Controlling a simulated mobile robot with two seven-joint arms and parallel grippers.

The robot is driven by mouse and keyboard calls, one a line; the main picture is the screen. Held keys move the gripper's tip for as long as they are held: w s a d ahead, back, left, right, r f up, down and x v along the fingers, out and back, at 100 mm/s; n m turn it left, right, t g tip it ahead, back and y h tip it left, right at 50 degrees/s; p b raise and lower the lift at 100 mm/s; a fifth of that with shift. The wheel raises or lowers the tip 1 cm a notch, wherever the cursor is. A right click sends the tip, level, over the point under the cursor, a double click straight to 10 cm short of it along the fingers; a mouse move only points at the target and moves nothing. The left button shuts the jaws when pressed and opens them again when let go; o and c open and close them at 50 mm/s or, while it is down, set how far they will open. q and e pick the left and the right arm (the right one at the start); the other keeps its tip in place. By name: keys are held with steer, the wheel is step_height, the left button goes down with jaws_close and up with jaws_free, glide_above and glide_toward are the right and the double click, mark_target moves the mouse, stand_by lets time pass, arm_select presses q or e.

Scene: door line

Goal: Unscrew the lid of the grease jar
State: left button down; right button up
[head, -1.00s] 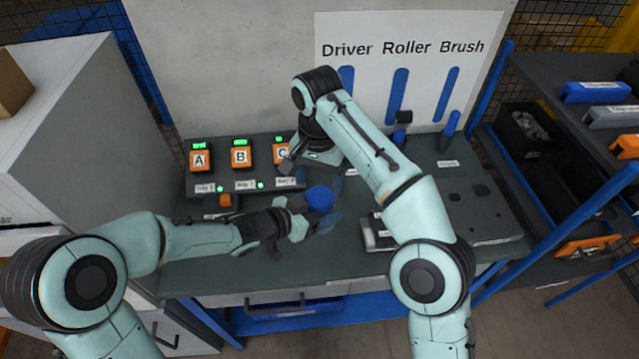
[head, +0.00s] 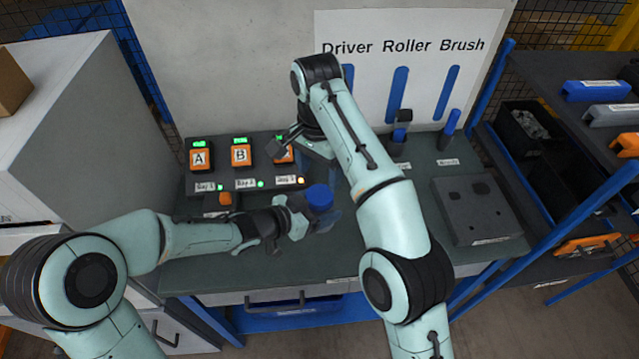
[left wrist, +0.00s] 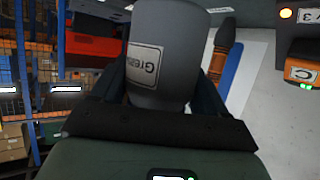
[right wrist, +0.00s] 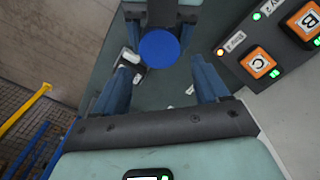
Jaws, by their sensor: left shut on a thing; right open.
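The grease jar (left wrist: 160,62) is a grey cylinder with a label, upside down in the left wrist view. Its blue round lid (head: 319,197) is on top and faces up in the head view. My left gripper (head: 317,218) is shut on the jar body and holds it over the bench. My right gripper (right wrist: 160,60) is open above the lid, pointing down. My right arm partly hides the right fingers in the head view.
The bench (head: 235,278) has orange buttons A (head: 200,159), B (head: 241,155) and C, behind the jar. A grey box with holes (head: 478,210) stands at the right. Upright tool holders stand at the back right. The bench front left of the jar is clear.

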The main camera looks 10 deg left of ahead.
mark_target(319, 195)
steer(key=shift+s+d+f, duration=0.1)
steer(key=shift+f, duration=3.2)
steer(key=c, duration=0.9)
steer(key=shift+n, duration=1.6)
steer(key=o, duration=1.2)
steer(key=shift+c, duration=0.2)
